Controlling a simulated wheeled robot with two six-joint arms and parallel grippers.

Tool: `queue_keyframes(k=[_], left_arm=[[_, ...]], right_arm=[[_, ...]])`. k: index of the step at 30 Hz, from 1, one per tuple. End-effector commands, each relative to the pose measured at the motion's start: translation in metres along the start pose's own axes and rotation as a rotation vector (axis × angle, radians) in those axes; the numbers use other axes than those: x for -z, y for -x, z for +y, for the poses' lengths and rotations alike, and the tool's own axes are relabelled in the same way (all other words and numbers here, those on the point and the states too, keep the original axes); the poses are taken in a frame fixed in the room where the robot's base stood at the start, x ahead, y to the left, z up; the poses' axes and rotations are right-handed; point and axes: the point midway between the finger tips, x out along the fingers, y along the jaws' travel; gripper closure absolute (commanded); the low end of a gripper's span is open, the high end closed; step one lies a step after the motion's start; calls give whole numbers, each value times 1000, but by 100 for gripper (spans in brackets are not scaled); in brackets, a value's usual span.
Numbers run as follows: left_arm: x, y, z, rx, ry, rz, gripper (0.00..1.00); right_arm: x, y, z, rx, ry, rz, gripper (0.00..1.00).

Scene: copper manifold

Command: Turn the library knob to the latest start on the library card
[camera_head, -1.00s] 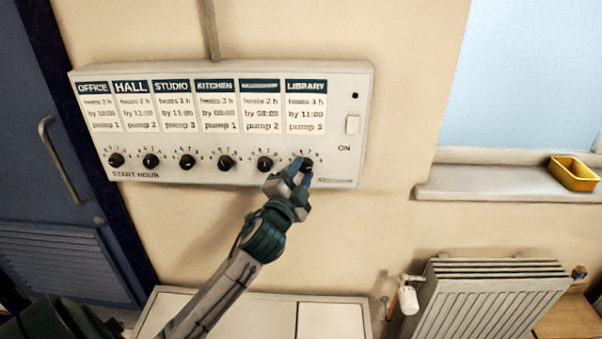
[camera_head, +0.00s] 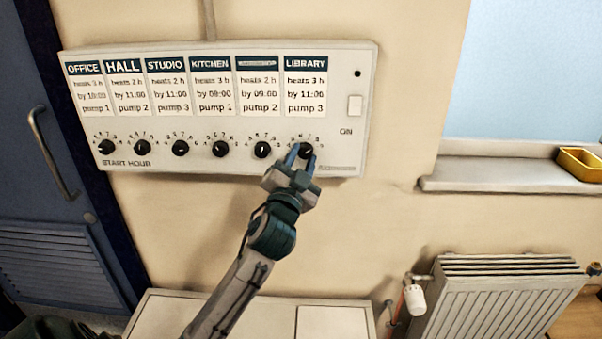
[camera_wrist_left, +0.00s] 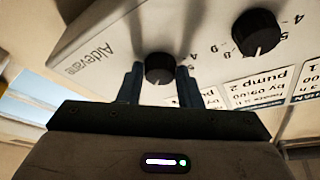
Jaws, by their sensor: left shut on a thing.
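The library knob (camera_head: 306,149) is a small black dial at the right end of the row on the white control panel (camera_head: 336,130). The library card (camera_head: 306,89) above it reads heats 3 h, by 11:00, pump 3. My left gripper (camera_head: 302,156) comes up from below with its fingers on either side of this knob. In the left wrist view the fingers (camera_wrist_left: 159,82) flank the black knob (camera_wrist_left: 159,67), whose white pointer line shows. Some of the numbers round the knob are hidden by the fingers. My right gripper is not in view.
Several more black knobs, such as the neighbouring one (camera_head: 263,149), run leftward under their cards. A white switch (camera_head: 355,106) marked ON is at the panel's right. A window sill (camera_head: 480,175) with a yellow tray (camera_head: 580,162) and a radiator (camera_head: 490,300) stand to the right.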

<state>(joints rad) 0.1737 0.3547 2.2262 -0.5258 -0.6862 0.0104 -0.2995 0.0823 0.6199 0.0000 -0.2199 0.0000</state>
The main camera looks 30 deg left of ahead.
Motion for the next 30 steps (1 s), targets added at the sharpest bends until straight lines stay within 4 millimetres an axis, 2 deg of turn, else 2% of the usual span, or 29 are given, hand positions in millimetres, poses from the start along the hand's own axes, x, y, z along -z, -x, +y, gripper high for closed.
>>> queue_keyframes(k=[1,6,15,23,24,27,30], left_arm=[[-4,2,4,9,22,-1,91],[-3,1,3,33,83,-2,91],[-1,0,2,46,116,-4,91],[-1,0,2,46,115,-4,91],[-1,0,2,46,115,-4,62],[-1,0,2,46,115,-3,47],[-1,0,2,46,115,-3,47]], right_arm=[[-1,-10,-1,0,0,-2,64],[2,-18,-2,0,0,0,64],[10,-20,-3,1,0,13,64],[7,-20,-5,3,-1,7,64],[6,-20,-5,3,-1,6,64],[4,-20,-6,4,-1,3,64],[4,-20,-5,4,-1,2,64]])
